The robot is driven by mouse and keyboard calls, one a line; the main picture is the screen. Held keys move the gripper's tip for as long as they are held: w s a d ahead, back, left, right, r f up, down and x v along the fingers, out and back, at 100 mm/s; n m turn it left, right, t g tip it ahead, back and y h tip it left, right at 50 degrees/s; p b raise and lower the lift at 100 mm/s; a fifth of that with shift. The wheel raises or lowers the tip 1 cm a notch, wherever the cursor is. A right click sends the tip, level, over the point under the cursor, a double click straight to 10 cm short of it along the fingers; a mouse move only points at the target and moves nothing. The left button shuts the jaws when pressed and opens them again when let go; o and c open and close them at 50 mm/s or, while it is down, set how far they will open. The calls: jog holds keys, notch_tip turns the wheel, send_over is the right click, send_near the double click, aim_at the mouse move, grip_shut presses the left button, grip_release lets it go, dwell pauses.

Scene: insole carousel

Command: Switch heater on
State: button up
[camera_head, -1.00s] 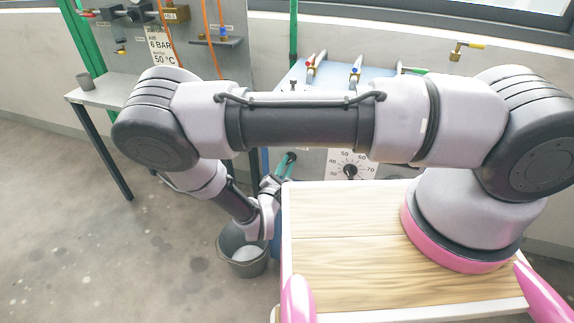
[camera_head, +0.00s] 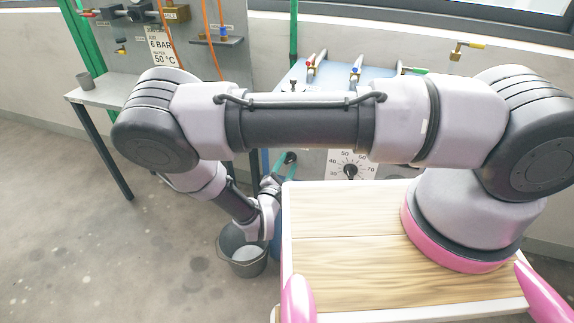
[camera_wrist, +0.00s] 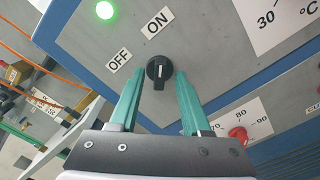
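The heater switch (camera_wrist: 159,71) is a black rotary knob on a grey panel in the wrist view. An OFF label (camera_wrist: 119,62) is at its upper left and an ON label (camera_wrist: 158,22) above it. A green lamp (camera_wrist: 104,10) beyond the labels glows. My gripper (camera_wrist: 160,74) has its two teal fingers apart, one on each side of the knob, with visible gaps; its tips are close to the panel. In the head view my gripper (camera_head: 282,167) is small, at the heater's left side and partly hidden by my arm.
The heater box (camera_head: 300,72) stands behind my arm, with a temperature dial (camera_head: 350,170) on its front. A bucket (camera_head: 246,262) is on the floor below my wrist. A red knob (camera_wrist: 238,134) is right of my fingers.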

jog(key=v, duration=1)
jog(key=shift+s, duration=0.4)
jog(key=shift+a, duration=0.15)
jog(key=w+d+r+m+g+h, duration=0.15)
jog(key=d+r+m+g, duration=0.3)
jog(key=r, duration=0.45)
jog(key=w+d+r+m+g, duration=0.35)
jog(key=r+m+g, duration=0.25)
jog(key=r, duration=0.3)
jog(key=w+d+r+m+g, duration=0.2)
jog(key=d+r+m+g, duration=0.35)
jog(key=r, duration=0.35)
jog(key=s+d+r+m+t+y, duration=0.3)
jog(key=s+d+r+m+y, duration=0.1)
jog(key=r, duration=0.8)
jog(key=s+d+r+m+t+y, duration=0.3)
jog(key=d+r+m, duration=0.4)
jog(key=r, duration=0.6)
jog(key=s+d+y, duration=0.1)
jog(key=d+y, duration=0.1)
jog(key=shift+s+d+y, duration=0.15)
jog(key=shift+d+y, duration=0.05)
jog(key=shift+y, duration=0.15)
